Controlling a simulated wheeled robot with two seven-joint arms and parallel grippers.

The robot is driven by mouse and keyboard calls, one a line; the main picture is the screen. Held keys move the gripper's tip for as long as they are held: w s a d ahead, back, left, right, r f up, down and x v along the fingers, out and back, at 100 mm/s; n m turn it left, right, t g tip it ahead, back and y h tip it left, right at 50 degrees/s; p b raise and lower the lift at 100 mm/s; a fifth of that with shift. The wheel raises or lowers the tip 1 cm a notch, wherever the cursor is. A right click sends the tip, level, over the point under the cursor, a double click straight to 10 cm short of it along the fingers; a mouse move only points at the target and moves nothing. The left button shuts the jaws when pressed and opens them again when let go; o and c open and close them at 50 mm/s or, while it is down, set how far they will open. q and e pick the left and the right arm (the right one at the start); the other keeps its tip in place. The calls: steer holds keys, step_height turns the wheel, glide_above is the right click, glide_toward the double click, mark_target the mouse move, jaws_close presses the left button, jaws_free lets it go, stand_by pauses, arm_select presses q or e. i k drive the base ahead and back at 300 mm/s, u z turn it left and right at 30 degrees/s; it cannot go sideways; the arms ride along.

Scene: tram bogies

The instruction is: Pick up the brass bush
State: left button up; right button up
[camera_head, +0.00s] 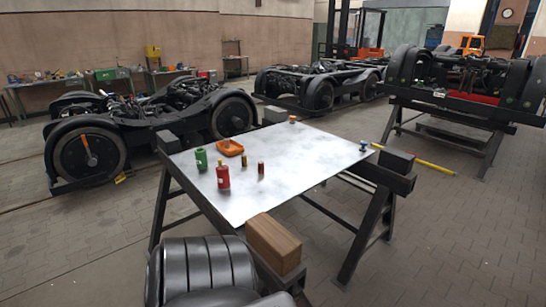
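Two small brown, brass-like cylinders stand upright on the pale sheet-topped table (300,160). One cylinder (261,168) is right of the red bottle, and the other (243,160) is a little farther back and left. Either may be the brass bush; they are too small to tell which. Neither gripper is in view, so whether they are open or shut is hidden.
A red bottle (223,179), a green can (201,159) and an orange tray (230,147) stand near the cylinders. A blue item (363,146) and an orange item (292,119) sit at the table's edges. A wooden block (273,243) is at the front. The table's right half is mostly clear.

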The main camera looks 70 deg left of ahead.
mark_target(244, 162)
steer(key=i, duration=2.25)
steer(key=u, duration=2.6)
